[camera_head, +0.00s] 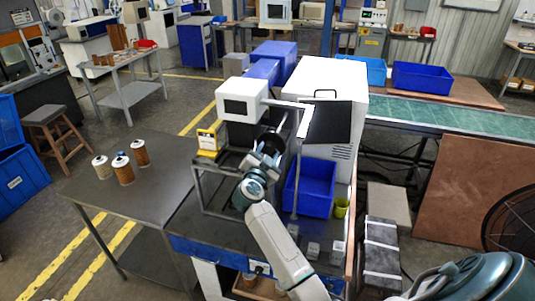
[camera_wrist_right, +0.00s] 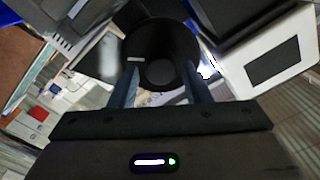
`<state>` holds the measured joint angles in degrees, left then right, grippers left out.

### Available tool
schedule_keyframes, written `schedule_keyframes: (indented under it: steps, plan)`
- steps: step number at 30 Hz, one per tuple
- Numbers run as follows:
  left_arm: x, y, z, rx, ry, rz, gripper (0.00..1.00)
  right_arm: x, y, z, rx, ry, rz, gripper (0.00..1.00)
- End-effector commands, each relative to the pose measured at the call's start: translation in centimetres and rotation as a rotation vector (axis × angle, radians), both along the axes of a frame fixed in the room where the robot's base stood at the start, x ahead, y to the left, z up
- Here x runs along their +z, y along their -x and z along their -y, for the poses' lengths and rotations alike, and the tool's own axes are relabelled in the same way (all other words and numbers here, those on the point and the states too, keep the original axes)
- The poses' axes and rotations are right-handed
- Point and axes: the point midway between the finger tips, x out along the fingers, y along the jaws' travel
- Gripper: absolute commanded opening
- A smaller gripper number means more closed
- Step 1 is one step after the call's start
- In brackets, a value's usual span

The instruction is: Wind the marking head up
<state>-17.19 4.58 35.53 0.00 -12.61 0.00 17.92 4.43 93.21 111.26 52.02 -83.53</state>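The marking head is a white box with a dark screen (camera_head: 241,107) on the marking machine above the dark bench. A black round handwheel (camera_head: 272,143) sits at its right side. My right gripper (camera_head: 266,158) is at the handwheel, just in front of and below it. In the right wrist view the black wheel (camera_wrist_right: 160,45) fills the space ahead, and my two fingers (camera_wrist_right: 162,85) stand well apart on either side of its near part. The gripper looks open; whether a finger touches the wheel I cannot tell. My left gripper is not in view.
Several filter cartridges (camera_head: 139,153) stand on the dark table at left. A blue bin (camera_head: 313,187) and a yellow-green cup (camera_head: 341,207) are to the right, before a white cabinet (camera_head: 325,78). A thin post rises close right of my gripper.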

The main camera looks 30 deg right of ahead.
Motion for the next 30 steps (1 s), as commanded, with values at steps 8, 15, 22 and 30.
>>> schedule_keyframes:
  steps: [8,15,22,30]
  plan:
    - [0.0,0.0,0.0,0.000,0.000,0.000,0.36,0.1,0.0,0.0,0.000,0.000,0.002,0.52]
    - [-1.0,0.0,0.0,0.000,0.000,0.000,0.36,-0.3,1.3,-1.6,0.002,-0.003,0.002,0.52]
    - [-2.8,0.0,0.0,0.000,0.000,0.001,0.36,-0.6,4.5,-5.2,0.002,-0.006,0.003,0.52]
    - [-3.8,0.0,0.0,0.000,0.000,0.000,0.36,-0.3,6.7,-7.8,0.001,-0.002,0.002,0.52]
